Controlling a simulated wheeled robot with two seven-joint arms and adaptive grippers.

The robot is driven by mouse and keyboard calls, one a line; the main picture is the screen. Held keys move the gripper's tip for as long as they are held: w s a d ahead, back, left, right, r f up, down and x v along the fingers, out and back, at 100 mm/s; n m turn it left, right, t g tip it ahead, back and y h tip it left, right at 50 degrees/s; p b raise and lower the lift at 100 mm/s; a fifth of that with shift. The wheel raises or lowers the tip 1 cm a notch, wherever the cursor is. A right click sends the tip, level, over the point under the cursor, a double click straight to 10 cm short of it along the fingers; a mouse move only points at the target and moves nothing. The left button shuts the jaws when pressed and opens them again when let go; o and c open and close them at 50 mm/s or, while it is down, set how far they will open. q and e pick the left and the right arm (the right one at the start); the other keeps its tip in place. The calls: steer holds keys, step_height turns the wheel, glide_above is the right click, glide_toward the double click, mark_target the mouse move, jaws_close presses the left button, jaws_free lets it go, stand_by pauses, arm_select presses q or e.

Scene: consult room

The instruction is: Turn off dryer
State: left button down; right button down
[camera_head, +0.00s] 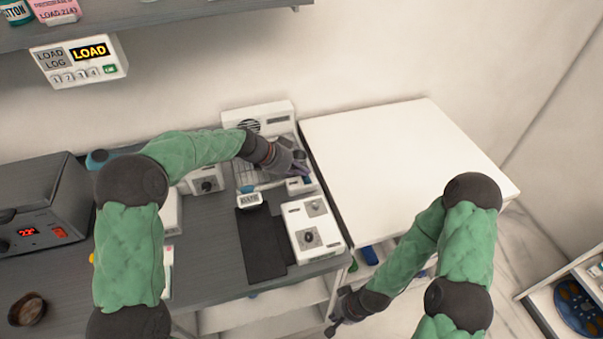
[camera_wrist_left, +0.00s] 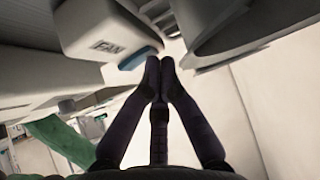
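The dryer (camera_head: 258,116) is a white unit with a round grille, standing at the back of the grey counter with a slatted rack in front. A small white box at its front right corner carries a blue switch (camera_head: 306,180). In the left wrist view this box (camera_wrist_left: 95,30) has a label that seems to read FAN, and the blue switch (camera_wrist_left: 138,58) sticks out beside it. My left gripper (camera_wrist_left: 160,62) has its fingertips together, empty, close to the blue switch; contact cannot be told. My right gripper (camera_head: 334,326) is low, in front of the counter, its fingers too small to read.
A white box with knobs (camera_head: 314,230) and a dark mat (camera_head: 259,250) lie in front of the dryer. A bare white tabletop (camera_head: 400,150) is to the right. A dark heater with a red display (camera_head: 38,205) stands left. A LOAD panel (camera_head: 80,62) hangs on the wall.

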mark_target(304, 181)
arm_select(q)
steer(key=shift+s+d+f, duration=0.15)
steer(key=shift+s+f, duration=0.1)
steer(key=shift+f, duration=0.1)
steer(key=shift+s+b, duration=0.15)
steer(key=shift+b, duration=0.15)
steer(key=shift+s+d+r+b, duration=0.15)
steer(key=shift+s+d+b, duration=0.15)
steer(key=shift+s, duration=0.25)
steer(key=shift+a, duration=0.1)
steer(key=shift+r, duration=0.1)
step_height(304, 181, up, 5)
steer(key=shift+s+f+p, duration=0.1)
steer(key=shift+p, duration=0.55)
steer(key=p+v, duration=0.1)
steer(key=v, duration=0.8)
steer(key=shift+s+a, duration=0.2)
steer(key=shift+s, duration=0.2)
